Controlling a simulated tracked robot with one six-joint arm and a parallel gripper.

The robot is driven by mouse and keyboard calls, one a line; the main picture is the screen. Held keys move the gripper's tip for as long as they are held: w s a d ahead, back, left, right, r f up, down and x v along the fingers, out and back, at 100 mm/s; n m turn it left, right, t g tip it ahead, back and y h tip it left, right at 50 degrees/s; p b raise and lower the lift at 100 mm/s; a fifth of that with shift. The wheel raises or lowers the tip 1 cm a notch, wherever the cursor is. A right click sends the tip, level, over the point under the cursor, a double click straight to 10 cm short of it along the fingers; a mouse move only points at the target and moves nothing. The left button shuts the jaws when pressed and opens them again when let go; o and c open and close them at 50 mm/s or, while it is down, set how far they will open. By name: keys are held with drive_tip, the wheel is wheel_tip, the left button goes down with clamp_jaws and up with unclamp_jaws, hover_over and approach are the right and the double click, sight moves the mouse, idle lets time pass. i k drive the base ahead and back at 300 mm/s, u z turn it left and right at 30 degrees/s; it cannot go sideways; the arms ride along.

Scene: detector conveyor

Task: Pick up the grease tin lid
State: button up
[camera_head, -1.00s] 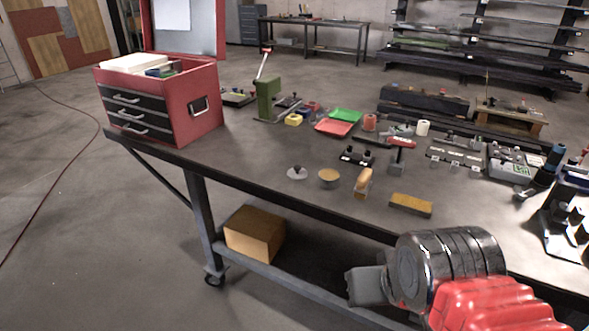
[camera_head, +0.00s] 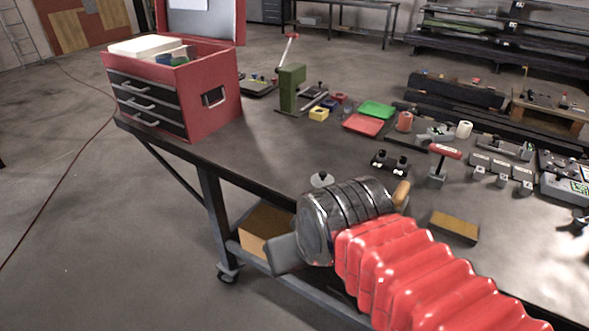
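A pale grey round disc with a dark knob (camera_head: 322,179), which looks like the grease tin lid, lies flat near the front edge of the workbench. In the earlier frame, a small round tan-topped thing sat just right of the disc; my arm now hides that spot. My gripper (camera_head: 285,255) shows as a grey block at the arm's end, in front of the bench edge, nearer the camera than the disc and apart from it in the picture. Its fingers cannot be made out.
The dark workbench (camera_head: 270,158) carries a red drawer chest (camera_head: 222,97) at left. A tan-handled tool (camera_head: 401,194), a yellow-brown block (camera_head: 455,227) and a red-handled tool (camera_head: 439,165) lie right of the disc. Red (camera_head: 363,125) and green (camera_head: 377,109) trays sit farther back.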

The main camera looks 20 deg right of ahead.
sight(319, 179)
drive_tip(key=u, duration=0.1)
drive_tip(key=i, duration=1.05)
drive_tip(key=z, duration=0.25)
